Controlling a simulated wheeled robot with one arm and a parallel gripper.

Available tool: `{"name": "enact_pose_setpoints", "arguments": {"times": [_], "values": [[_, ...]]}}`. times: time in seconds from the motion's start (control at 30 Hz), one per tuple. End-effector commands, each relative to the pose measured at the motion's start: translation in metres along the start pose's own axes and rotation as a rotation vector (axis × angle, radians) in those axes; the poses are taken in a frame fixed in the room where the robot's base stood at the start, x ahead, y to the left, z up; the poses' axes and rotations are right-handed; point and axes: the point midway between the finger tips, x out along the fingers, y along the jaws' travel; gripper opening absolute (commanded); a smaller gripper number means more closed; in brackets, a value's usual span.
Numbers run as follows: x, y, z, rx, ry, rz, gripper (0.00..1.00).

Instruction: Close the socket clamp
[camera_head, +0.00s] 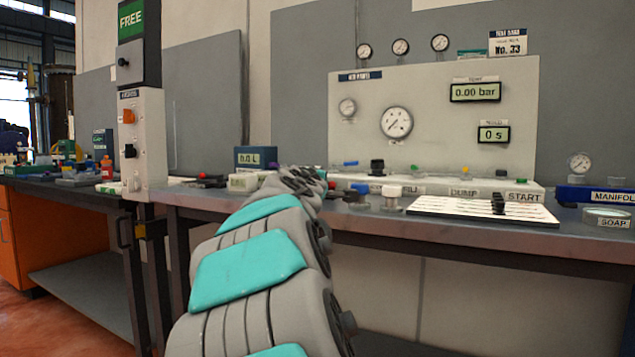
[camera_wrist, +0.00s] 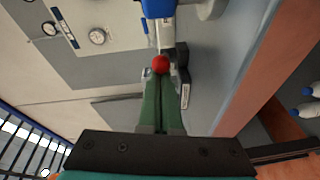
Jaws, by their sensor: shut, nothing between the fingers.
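My gripper (camera_wrist: 160,82) shows in the wrist view as two green fingers pressed together with nothing between them. A red ball knob (camera_wrist: 160,64) sits right at the fingertips; I cannot tell whether they touch it. Beyond the knob are a pale block (camera_wrist: 166,34) and a blue body (camera_wrist: 158,8), with dark parts (camera_wrist: 182,58) to the right. This looks like the socket clamp with its knob, but its jaw is not clear. In the head view my arm hides the gripper and most of this spot.
In the head view a bench (camera_head: 440,236) runs below a gauge panel (camera_head: 435,135). A white striped plate (camera_head: 470,211) with a dark part lies right of my arm. A blue box (camera_head: 256,158) with a display and a tall control post (camera_head: 142,140) stand left.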

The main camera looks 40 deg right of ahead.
Motion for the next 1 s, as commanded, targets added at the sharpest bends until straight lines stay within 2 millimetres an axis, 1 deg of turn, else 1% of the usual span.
{"name": "enact_pose_setpoints", "arguments": {"times": [0.03,0.4,0.7,1.0], "values": [[0.000,0.002,0.002,-0.002,-0.004,0.000,0.00],[0.001,0.003,0.010,-0.002,0.001,-0.002,0.00],[0.002,0.003,0.016,-0.006,0.143,-0.031,0.00],[0.002,0.003,0.019,-0.011,0.239,-0.049,0.00]]}}
